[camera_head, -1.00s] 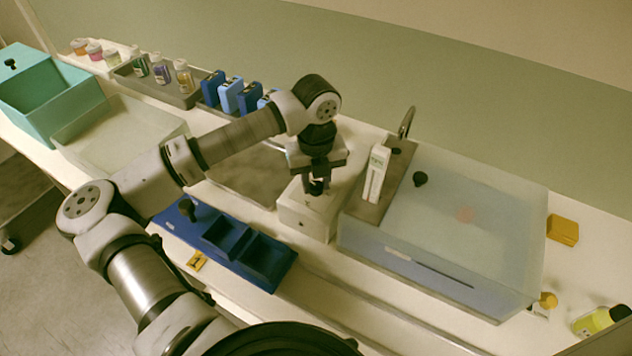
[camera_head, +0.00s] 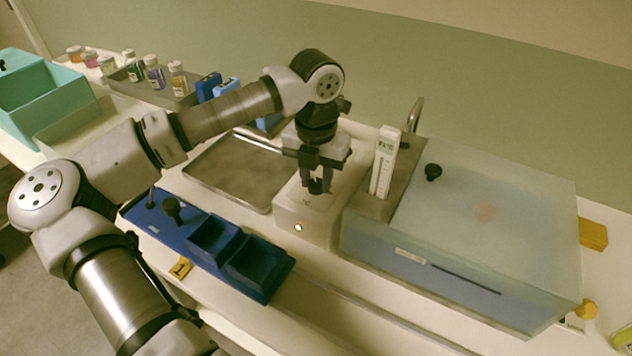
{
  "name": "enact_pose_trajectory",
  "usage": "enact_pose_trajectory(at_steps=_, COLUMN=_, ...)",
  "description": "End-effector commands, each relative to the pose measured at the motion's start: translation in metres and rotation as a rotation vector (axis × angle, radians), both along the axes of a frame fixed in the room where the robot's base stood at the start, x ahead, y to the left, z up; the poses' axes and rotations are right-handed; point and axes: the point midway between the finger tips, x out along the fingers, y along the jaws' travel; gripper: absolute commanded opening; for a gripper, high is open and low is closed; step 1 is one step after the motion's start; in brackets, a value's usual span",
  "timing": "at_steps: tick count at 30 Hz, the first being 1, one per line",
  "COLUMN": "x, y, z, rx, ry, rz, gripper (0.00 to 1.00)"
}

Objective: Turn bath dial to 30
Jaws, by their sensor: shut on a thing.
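A white box (camera_head: 322,232) stands left of the translucent-lidded bath (camera_head: 470,235), with a small lit light (camera_head: 298,227) on its front. My gripper (camera_head: 318,188) points down at the top of this box and is shut on what appears to be the dial. The fingers hide most of the dial, so its setting cannot be read. A white upright unit (camera_head: 384,165) behind the box has a small green display (camera_head: 385,146), too small to read.
A grey metal tray (camera_head: 235,165) lies left of the box. A blue holder (camera_head: 205,240) with compartments and a yellow tag (camera_head: 181,267) is in front. Bottles (camera_head: 153,72) and blue boxes (camera_head: 208,86) stand at the back left. A teal bin (camera_head: 40,97) is at far left.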

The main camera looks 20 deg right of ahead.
Motion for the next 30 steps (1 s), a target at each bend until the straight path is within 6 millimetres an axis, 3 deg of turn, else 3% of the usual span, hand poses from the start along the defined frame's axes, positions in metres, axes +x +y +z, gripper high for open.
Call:
enact_pose_trajectory(at_steps=15, x=0.0001, y=-0.0005, z=0.0008, rx=-0.002, ry=-0.001, rz=-0.024, gripper=0.06)
enact_pose_trajectory(at_steps=16, x=0.0001, y=-0.0005, z=0.0008, rx=-0.002, ry=-0.001, rz=-0.024, gripper=0.30)
enact_pose_trajectory(at_steps=21, x=0.0001, y=-0.0003, z=0.0006, rx=-0.001, ry=0.000, rz=-0.024, gripper=0.50)
enact_pose_trajectory(at_steps=30, x=0.0002, y=0.0000, z=0.0019, rx=0.000, ry=0.000, rz=-0.023, gripper=0.50)
